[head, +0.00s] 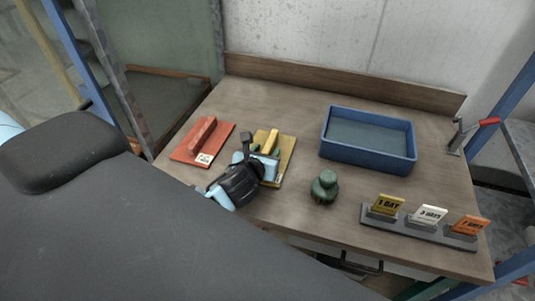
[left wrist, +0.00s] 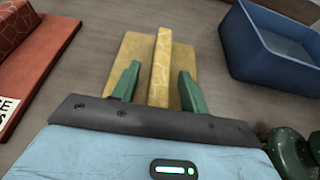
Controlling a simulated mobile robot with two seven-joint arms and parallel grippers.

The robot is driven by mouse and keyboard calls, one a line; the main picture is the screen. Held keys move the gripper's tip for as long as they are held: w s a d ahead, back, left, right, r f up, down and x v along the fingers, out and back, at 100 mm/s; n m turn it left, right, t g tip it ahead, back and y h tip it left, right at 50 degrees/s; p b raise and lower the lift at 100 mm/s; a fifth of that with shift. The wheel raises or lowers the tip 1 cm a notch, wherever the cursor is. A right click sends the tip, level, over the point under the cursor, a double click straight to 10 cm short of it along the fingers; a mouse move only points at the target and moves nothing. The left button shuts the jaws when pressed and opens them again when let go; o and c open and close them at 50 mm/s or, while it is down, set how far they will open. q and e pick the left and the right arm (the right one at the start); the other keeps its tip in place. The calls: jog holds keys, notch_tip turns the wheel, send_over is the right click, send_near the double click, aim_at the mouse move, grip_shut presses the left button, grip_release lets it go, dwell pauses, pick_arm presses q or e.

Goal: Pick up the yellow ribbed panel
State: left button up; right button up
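The yellow ribbed panel (head: 287,157) lies flat on the wooden table, just left of the blue tray. Its raised rib shows in the left wrist view (left wrist: 161,68), running between my two green fingers. My left gripper (head: 265,148) is over the panel and hides part of it in the head view. In the left wrist view, the left gripper (left wrist: 156,85) is open, with one finger on each side of the rib. I cannot tell whether the fingers touch it. My right gripper is not in view.
A red ribbed panel (head: 203,143) lies left of the yellow one. A blue tray (head: 368,161) stands to the right. A dark green knobbed object (head: 324,187) is near the front. A grey rack with day labels (head: 420,230) sits front right, a red-handled clamp (head: 487,122) at the right edge.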

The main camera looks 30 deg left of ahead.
aim_at(265, 151)
pick_arm(q)
grip_shut()
jog(key=shift+r, duration=0.15)
jog(key=shift+w+r, duration=0.1)
jog(key=shift+r, duration=0.25)
notch_tip(265, 151, up, 3)
jog(key=s, duration=0.5)
jog(key=s+r, duration=0.1)
jog(key=s, duration=0.4)
jog(key=s+a, duration=0.1)
jog(key=s, duration=0.5)
jog(key=shift+r, duration=0.2)
